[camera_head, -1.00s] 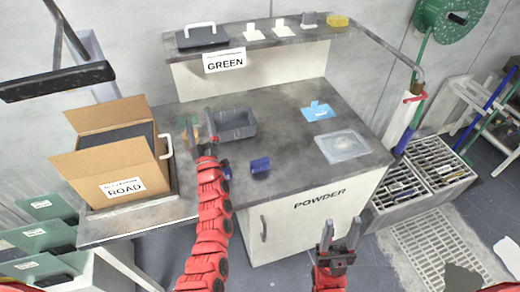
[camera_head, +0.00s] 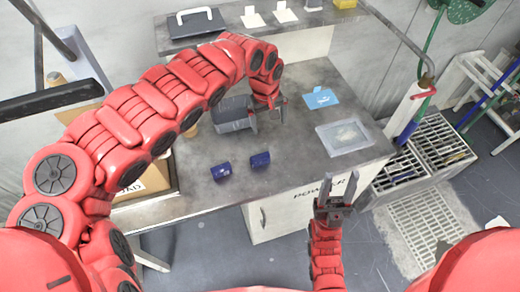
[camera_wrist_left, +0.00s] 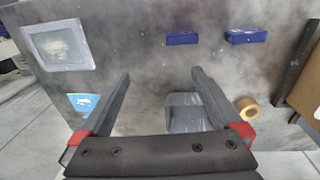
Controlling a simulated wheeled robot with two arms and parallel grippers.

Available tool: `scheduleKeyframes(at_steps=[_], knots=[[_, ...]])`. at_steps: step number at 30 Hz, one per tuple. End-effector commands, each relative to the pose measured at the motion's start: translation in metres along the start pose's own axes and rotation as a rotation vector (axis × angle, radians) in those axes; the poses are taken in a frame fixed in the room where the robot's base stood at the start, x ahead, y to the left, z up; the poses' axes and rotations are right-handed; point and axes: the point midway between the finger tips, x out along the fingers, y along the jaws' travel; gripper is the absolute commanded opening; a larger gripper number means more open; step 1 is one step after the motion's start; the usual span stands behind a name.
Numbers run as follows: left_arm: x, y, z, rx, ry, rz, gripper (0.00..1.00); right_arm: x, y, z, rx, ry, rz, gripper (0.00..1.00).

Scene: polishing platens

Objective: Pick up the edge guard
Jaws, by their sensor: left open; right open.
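Two small dark-blue pieces lie on the grey worktop, a left one (camera_head: 221,171) and a right one (camera_head: 260,160); both also show in the left wrist view (camera_wrist_left: 182,38) (camera_wrist_left: 247,36). I cannot tell for sure whether one is the edge guard. My left gripper (camera_head: 267,115) is open and empty, pointing down beside the right end of the grey bin (camera_head: 232,115), behind the blue pieces. My right gripper (camera_head: 337,182) is open and empty in front of the bench.
A clear tray (camera_head: 345,137) and a light-blue card (camera_head: 320,97) lie on the worktop's right. A tan ring (camera_wrist_left: 247,108) is beside the bin. A cardboard box (camera_head: 150,180) is at left, mostly behind my left arm. The worktop around the blue pieces is clear.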

Motion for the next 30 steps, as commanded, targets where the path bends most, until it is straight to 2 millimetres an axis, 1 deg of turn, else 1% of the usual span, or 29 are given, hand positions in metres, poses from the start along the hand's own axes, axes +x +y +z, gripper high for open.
scheduleKeyframes(at_steps=[1,3,4,8,9,12,14,17,18,21,27,30], knots=[[-0.002,-0.015,0.003,-0.008,-0.007,-0.049,1.00,0.002,0.000,0.000,0.000,-0.001,0.000,0.50],[0.000,-0.028,0.006,-0.020,-0.018,-0.094,1.00,0.000,0.000,0.000,0.000,-0.001,0.000,0.50],[0.003,-0.031,0.007,-0.022,-0.021,-0.105,1.00,-0.003,0.000,0.001,0.000,-0.001,0.000,0.50],[0.025,-0.035,0.009,-0.024,-0.024,-0.112,1.00,-0.024,-0.001,0.004,0.000,-0.001,0.000,0.50],[0.034,-0.036,0.009,-0.023,-0.024,-0.110,1.00,-0.033,-0.002,0.006,0.000,-0.001,0.000,0.50],[0.058,-0.038,0.011,-0.021,-0.024,-0.110,1.00,-0.046,-0.002,0.008,0.000,-0.001,0.000,0.50],[0.057,-0.037,0.011,-0.020,-0.027,-0.111,1.00,-0.035,-0.002,0.006,0.000,0.000,0.000,0.50],[0.072,-0.039,0.012,-0.020,-0.026,-0.111,1.00,-0.033,-0.002,0.006,0.000,-0.001,0.000,0.50],[0.081,-0.039,0.013,-0.020,-0.026,-0.109,1.00,-0.035,-0.002,0.006,0.000,0.000,0.000,0.50],[0.100,-0.041,0.014,-0.019,-0.028,-0.108,1.00,-0.036,-0.002,0.006,0.000,0.000,0.000,0.50],[0.117,-0.042,0.012,-0.020,-0.025,-0.102,1.00,-0.031,-0.002,0.005,0.000,0.000,0.000,0.50],[0.121,-0.043,0.012,-0.021,-0.024,-0.103,1.00,-0.030,-0.002,0.005,0.000,0.000,0.000,0.50]])
